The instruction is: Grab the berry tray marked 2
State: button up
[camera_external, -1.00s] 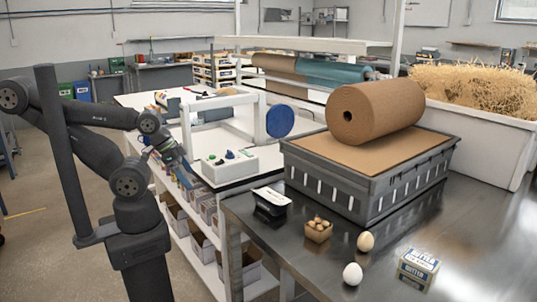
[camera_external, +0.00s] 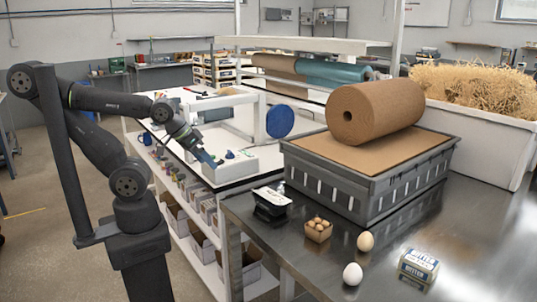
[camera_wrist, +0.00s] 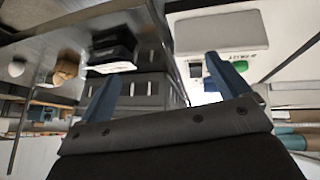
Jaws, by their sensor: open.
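No number 2 is legible in any view, so I cannot tell for sure which thing is the berry tray. A small black tray with a white top (camera_external: 271,203) sits on the steel table's near left part, in front of the grey crate. It also shows as a dark shape in the wrist view (camera_wrist: 114,44). My gripper (camera_external: 213,161) is above the white control box, left of the black tray and apart from it. In the wrist view its two blue fingers (camera_wrist: 160,78) are spread, with nothing between them.
A small brown carton of round items (camera_external: 318,230), a brown egg (camera_external: 365,241), a white egg (camera_external: 352,274) and a butter box (camera_external: 417,268) stand on the steel table (camera_external: 478,235). A grey crate (camera_external: 370,185) with a kraft roll (camera_external: 375,112) stands behind. The white control box (camera_external: 229,168) is near my gripper.

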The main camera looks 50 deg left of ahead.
jog(key=w+d+r+n+t, duration=0.1)
jog(key=w+d+r+n, duration=0.25)
jog(key=w, duration=0.25)
jog(key=w+d+r+n+t, duration=0.1)
jog(key=w+d+r+n, duration=0.15)
jog(key=w+n, duration=0.3)
jog(key=n+g+h, duration=0.4)
jog(key=n+g, duration=0.4)
jog(key=n, duration=0.1)
send_near(270, 197)
jog(key=x, duration=0.5)
jog(key=shift+w+d, duration=0.1)
jog(key=shift+d, duration=0.3)
jog(key=shift+a+f+x, duration=0.1)
jog(key=shift+a+x, duration=0.1)
jog(key=shift+x, duration=1.05)
jog(key=shift+a+f+x, duration=0.1)
jog(key=shift+a+x, duration=0.05)
jog(key=shift+x, duration=1.15)
jog(key=shift+f, duration=0.25)
jog(key=c, duration=1.2)
